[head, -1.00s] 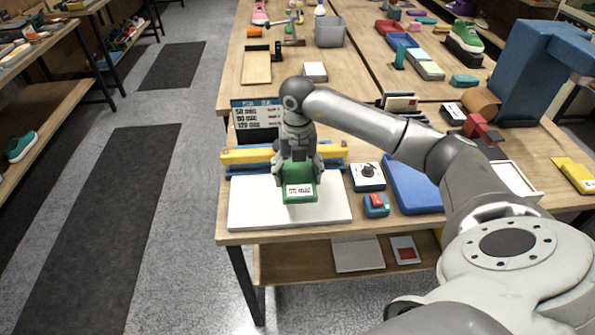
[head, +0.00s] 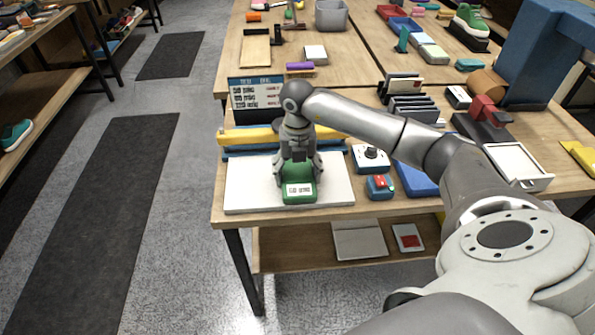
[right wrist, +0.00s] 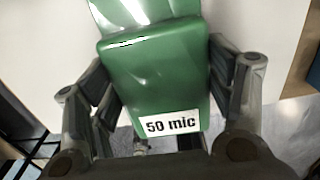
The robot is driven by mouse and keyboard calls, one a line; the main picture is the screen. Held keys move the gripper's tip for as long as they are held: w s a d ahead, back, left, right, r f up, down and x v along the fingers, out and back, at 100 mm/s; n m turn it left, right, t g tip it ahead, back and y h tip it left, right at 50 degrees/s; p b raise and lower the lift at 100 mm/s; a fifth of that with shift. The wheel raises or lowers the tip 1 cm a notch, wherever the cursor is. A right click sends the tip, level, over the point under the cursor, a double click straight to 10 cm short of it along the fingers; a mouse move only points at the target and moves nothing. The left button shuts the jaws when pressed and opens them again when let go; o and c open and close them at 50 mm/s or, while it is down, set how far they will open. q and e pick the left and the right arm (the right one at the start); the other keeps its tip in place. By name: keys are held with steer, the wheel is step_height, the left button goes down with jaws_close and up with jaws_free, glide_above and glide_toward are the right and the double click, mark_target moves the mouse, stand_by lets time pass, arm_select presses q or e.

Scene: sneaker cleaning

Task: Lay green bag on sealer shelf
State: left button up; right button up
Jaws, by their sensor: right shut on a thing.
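The green bag (head: 300,193) carries a white label and sits at the white sealer shelf (head: 247,190), in front of the yellow and blue sealer bar (head: 240,138). My right gripper (head: 299,168) points down and is shut on the bag from both sides. In the right wrist view the bag (right wrist: 155,80) lies between the two fingers, with its label reading "50 mic". White shelf surface (right wrist: 65,50) shows behind it. I cannot tell whether the bag's underside touches the shelf. My left gripper is not in view.
A dial box (head: 370,158) and a small blue box with a red top (head: 380,187) stand just right of the shelf. A sign with a price list (head: 256,93) stands behind the sealer. A lower shelf (head: 290,245) holds flat items.

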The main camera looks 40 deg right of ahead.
steer(key=o, duration=1.1)
